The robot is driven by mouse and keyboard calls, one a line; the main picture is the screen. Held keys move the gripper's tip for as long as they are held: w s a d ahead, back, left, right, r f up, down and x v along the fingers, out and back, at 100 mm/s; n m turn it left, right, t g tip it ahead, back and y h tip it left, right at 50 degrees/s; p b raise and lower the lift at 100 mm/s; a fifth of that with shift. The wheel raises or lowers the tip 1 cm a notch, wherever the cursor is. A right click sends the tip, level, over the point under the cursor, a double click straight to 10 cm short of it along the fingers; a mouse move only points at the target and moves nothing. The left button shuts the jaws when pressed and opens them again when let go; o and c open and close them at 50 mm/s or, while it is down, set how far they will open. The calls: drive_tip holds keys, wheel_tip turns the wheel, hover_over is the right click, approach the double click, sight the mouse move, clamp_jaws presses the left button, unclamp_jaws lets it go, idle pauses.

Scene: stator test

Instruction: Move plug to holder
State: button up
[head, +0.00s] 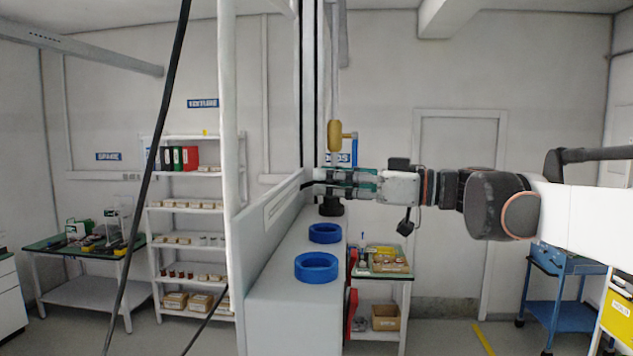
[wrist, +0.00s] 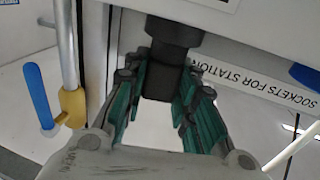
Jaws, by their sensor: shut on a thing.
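My gripper (head: 322,182) reaches in from the right at the wall end of the white bench. In the wrist view my gripper (wrist: 170,75) has its green-padded fingers on both sides of a black plug (wrist: 163,80) and is shut on it. A wider black collar (wrist: 175,35) adjoins the plug at the top of that view. In the head view a dark round piece (head: 331,208) shows just below my fingers, at the bench surface. I cannot tell whether it is part of the plug or a separate socket. I cannot clearly make out which thing is the holder.
Two blue rings (head: 317,267) (head: 324,233) lie on the white bench (head: 290,315). A yellow fitting (head: 334,135) hangs above my gripper. A white upright (head: 228,120) stands left of the bench.

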drive_tip(key=shift+f+b, duration=0.3)
drive_tip(key=shift+f, duration=0.25)
drive_tip(key=o, duration=1.2)
drive_tip(key=shift+c, duration=0.2)
drive_tip(key=v, duration=0.7)
drive_tip(key=shift+d, duration=0.25)
drive_tip(key=shift+s, duration=0.15)
